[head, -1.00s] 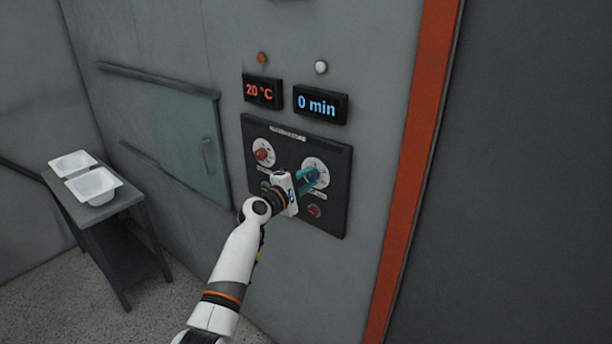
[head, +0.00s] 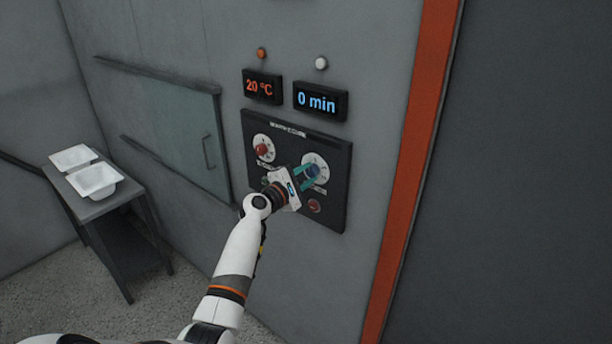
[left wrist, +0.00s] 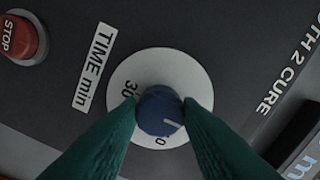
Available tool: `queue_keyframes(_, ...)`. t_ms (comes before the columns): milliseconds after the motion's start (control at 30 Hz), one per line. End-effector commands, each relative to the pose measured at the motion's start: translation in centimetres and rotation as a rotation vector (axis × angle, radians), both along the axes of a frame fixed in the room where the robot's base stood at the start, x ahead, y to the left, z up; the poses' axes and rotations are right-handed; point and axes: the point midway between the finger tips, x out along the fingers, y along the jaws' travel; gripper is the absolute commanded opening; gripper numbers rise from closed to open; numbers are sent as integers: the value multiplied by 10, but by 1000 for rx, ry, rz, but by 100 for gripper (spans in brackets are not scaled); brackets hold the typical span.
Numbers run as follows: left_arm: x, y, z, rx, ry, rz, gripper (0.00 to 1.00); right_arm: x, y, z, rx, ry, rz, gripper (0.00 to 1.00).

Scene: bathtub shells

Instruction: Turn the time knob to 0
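The blue time knob (head: 313,170) is on the right of the dark control panel (head: 335,219). In the left wrist view the knob (left wrist: 155,104) sits on a white dial (left wrist: 190,72) marked "TIME min", its white pointer line toward the lower right. My left gripper (head: 309,176) is at the knob, its green fingertips (left wrist: 160,108) on opposite sides, apparently touching it. The time display (head: 317,101) reads 0 min. The dial's lower markings are partly hidden by the knob and fingers. My right gripper is not in view.
A red knob (head: 262,149) is at the panel's left. A red STOP button (left wrist: 22,40) is near the time dial. The temperature display (head: 261,87) reads 20 °C. A side table (head: 95,208) with two white shells (head: 94,181) stands at left.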

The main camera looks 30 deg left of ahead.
Motion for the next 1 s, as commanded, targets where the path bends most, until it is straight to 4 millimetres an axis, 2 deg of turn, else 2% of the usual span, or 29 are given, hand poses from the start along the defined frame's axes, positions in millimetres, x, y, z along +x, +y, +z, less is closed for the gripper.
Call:
queue_keyframes(33,0,0,-2,-2,3,0,38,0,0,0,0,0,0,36)
queue_keyframes(133,0,0,-2,-2,2,0,54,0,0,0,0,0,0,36)
queue_keyframes(400,-1,0,-1,0,1,0,54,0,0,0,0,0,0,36)
queue_keyframes(533,-7,1,-2,2,1,0,54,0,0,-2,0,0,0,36)
queue_keyframes(667,-25,2,-3,3,2,1,54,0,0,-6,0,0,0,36)
queue_keyframes(1000,-91,7,-5,3,2,0,54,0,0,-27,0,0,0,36)
